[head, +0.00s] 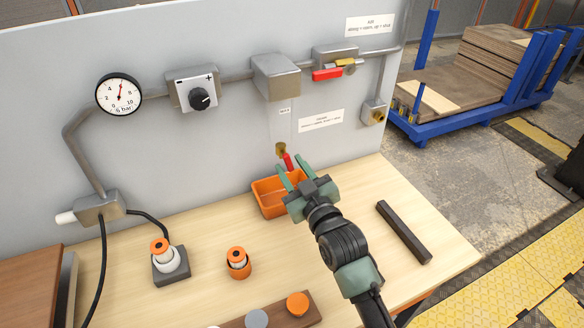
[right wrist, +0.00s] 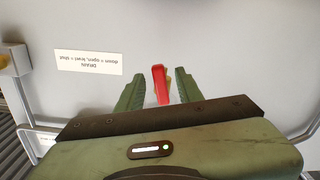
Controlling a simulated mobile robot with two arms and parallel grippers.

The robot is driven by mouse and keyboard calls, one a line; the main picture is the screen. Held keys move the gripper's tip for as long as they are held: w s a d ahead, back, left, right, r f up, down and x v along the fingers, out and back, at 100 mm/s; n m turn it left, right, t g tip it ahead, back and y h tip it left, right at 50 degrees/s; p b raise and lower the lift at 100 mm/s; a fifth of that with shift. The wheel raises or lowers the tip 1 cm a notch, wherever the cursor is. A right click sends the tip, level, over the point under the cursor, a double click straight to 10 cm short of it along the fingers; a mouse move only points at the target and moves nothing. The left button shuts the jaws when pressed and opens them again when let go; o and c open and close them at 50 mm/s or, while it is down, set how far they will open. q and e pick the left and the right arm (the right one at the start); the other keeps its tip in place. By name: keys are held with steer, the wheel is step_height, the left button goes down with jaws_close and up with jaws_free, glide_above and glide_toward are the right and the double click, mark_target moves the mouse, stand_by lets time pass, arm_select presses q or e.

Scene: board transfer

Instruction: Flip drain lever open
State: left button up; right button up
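The drain valve is a small brass fitting (head: 281,149) low on the grey panel, with a red lever (head: 288,160). The lever slants down and right in the head view; I cannot tell if it is level or lowered. My right gripper (head: 290,170) is at the lever, its green fingers apart. In the right wrist view the red lever (right wrist: 160,86) shows between the two open fingers (right wrist: 158,90), with a gap on each side. The drain label (right wrist: 88,62) reads down = open, level = shut. My left gripper is not in view.
An orange bin (head: 268,196) stands under the valve, close below my right gripper. A dark bar (head: 403,231) lies on the table at right. A gauge (head: 119,94), knob box (head: 193,90) and red-handled air valve (head: 327,75) are on the panel above.

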jaws_close()
steer(key=shift+a+r+m+p, duration=0.2)
steer(key=shift+m+p, duration=0.6)
steer(key=shift+p, duration=0.15)
steer(key=shift+s+a+f+m+p, duration=0.15)
steer(key=shift+m+p, duration=0.2)
steer(key=shift+m, duration=0.45)
steer(key=shift+f, duration=0.1)
jaws_free()
steer(key=b+v, duration=0.1)
steer(key=v, duration=0.6)
steer(key=shift+s+d+b, duration=0.2)
steer(key=shift+s+b, duration=0.1)
steer(key=shift+b, duration=0.05)
